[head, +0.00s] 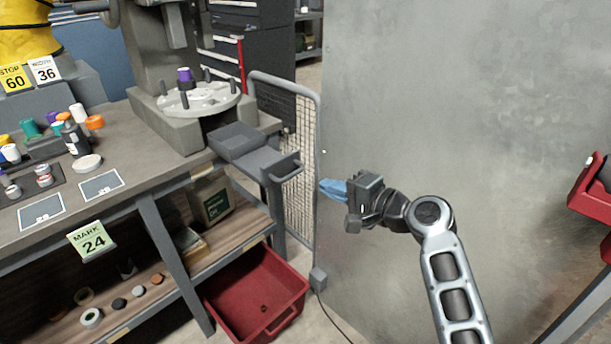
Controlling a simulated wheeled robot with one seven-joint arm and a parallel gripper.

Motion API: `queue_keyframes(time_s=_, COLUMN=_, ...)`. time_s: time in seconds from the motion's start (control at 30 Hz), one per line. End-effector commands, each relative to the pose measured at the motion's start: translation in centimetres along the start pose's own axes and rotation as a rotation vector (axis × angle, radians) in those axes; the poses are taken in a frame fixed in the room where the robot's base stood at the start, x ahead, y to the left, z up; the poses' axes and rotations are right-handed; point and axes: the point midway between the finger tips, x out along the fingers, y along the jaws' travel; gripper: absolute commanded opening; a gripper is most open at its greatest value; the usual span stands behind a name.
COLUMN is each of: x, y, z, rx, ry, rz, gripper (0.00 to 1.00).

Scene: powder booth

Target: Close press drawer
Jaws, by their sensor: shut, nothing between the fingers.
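The press drawer (262,161) is a grey tray that sticks out from the base of the grey press (205,100) at the right end of the workbench. It is pulled out, and its front with a bar handle (287,170) faces right. My gripper (334,188), with blue fingers, is shut and empty. In the picture it is to the right of the drawer handle and slightly lower, with a gap between them. The fingers point left toward the drawer. How far apart they are in depth is hard to tell.
A wire mesh guard (301,130) with a grey frame stands behind the drawer. A large grey metal panel (440,100) is behind my arm. A red bin (255,295) sits on the floor below. Bottles and caps crowd the workbench (120,190). Red bins are at far right (592,195).

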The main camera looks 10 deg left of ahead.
Motion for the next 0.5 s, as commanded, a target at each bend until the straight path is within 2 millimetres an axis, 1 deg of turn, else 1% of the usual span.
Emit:
queue_keyframes(time_s=0.03, x=1.1, y=-0.1, z=0.0, rx=0.000, ry=-0.001, rz=0.001, gripper=0.00)
queue_keyframes(time_s=0.2, x=4.4, y=-0.1, z=0.0, rx=0.000, ry=-0.001, rz=0.001, gripper=0.00)
queue_keyframes(time_s=0.3, x=5.9, y=-0.1, z=0.0, rx=0.000, ry=0.000, rz=0.002, gripper=0.00)
queue_keyframes(time_s=0.5, x=7.7, y=0.0, z=-0.1, rx=-0.001, ry=0.001, rz=0.000, gripper=0.00)
